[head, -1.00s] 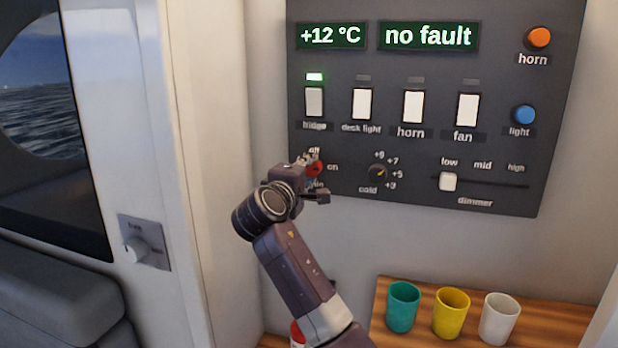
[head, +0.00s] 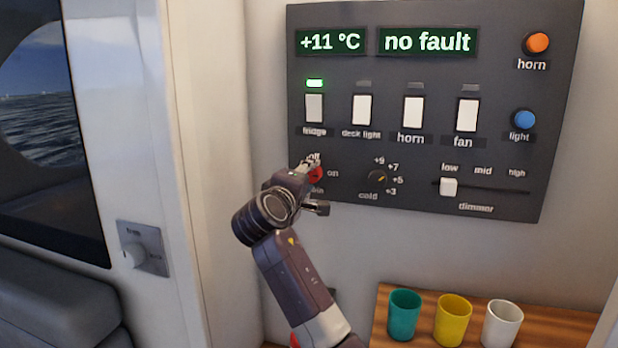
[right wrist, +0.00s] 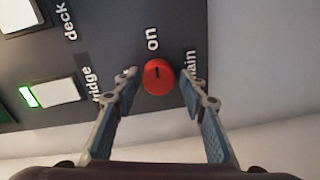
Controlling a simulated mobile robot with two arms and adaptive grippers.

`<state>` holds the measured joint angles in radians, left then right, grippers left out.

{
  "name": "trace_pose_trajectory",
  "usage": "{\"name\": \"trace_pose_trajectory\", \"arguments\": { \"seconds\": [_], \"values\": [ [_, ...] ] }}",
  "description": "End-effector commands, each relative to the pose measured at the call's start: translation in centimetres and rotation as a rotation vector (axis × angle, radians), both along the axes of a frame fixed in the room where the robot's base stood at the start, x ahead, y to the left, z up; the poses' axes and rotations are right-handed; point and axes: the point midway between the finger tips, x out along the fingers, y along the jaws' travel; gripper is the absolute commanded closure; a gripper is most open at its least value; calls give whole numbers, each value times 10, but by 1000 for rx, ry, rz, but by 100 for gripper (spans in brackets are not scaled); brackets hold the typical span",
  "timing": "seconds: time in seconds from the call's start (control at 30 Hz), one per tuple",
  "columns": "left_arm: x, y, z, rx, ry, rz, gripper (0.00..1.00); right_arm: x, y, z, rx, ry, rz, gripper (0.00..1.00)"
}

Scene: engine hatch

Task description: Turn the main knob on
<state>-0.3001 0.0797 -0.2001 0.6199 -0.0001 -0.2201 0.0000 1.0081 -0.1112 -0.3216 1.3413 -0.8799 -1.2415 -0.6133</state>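The main knob (right wrist: 157,77) is a round red knob on the dark panel. In the right wrist view its short dark mark points toward the word "on". In the head view the knob (head: 316,174) is partly hidden by my right gripper (head: 311,182). In the right wrist view my right gripper (right wrist: 159,80) is open, with one finger on each side of the knob. Gaps show between the fingers and the knob. My left gripper is not in view.
The panel (head: 270,0) is replaced by its visible face here: the control panel (head: 440,70) has a lit fridge switch (head: 314,108), other switches and a dimmer slider (head: 449,187). Teal (head: 403,315), yellow (head: 453,320) and white (head: 502,324) cups stand below on a wooden surface.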

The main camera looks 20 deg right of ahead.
Motion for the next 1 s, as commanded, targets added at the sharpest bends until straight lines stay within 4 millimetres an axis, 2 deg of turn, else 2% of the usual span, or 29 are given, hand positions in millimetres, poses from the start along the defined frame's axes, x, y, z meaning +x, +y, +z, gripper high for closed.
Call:
{"name": "trace_pose_trajectory", "arguments": {
  "seconds": [0.33, 0.47, 0.57, 0.9, 1.0],
  "values": [
    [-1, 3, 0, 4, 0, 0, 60, -1, 0, 1, -3, -1, 0, 52],
    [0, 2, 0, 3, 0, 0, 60, -8, 6, 1, -3, -2, 1, 52],
    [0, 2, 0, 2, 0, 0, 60, -20, 15, 2, -3, -3, 3, 52],
    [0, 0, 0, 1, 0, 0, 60, -78, 53, 5, 0, -2, 3, 52],
    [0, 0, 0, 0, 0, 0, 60, -89, 61, 5, -2, 0, 3, 52]
  ]
}}
